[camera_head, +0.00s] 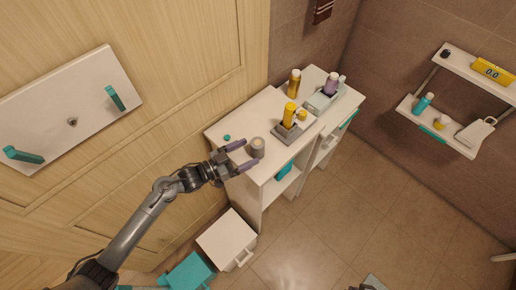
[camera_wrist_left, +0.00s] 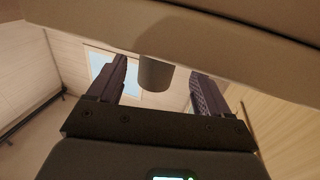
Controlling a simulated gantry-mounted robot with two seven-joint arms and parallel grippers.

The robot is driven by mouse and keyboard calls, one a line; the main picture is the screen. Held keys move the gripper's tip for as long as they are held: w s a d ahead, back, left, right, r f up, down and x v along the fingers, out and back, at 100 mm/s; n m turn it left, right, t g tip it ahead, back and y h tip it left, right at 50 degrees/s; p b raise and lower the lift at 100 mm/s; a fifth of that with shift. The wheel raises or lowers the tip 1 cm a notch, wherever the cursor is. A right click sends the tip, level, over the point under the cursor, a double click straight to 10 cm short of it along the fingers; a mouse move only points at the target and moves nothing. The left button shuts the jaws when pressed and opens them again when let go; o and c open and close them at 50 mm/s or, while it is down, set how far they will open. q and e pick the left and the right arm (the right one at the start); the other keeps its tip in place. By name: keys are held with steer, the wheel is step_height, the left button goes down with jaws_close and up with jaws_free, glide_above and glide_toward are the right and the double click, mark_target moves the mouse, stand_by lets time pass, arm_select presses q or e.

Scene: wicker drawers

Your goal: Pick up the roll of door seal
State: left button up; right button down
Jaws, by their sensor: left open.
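A short grey cylinder, which looks like the roll of door seal (camera_head: 257,147), stands on the white cabinet top near its front left corner. It also shows in the left wrist view (camera_wrist_left: 155,74), between the two fingers and beyond them. My left gripper (camera_head: 244,156) is open, with its fingers pointing at the roll from the left. The fingertips are close to the roll; I cannot tell whether they touch it. The left wrist view shows nothing gripped between the fingers (camera_wrist_left: 155,93).
A small teal piece (camera_head: 227,137) lies behind the roll. A grey stand (camera_head: 288,133) with yellow bottles and a tray (camera_head: 322,102) with a purple-topped bottle stand farther right. A wall shelf (camera_head: 440,135) is at right. White (camera_head: 226,240) and teal (camera_head: 188,272) bins stand below.

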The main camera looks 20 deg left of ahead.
mark_target(261, 146)
arm_select(q)
steer(key=shift+x, duration=3.1)
steer(key=shift+s+d, duration=0.1)
steer(key=shift+s, duration=0.05)
steer(key=c, duration=1)
steer(key=shift+r, duration=0.1)
steer(key=shift+c, duration=0.2)
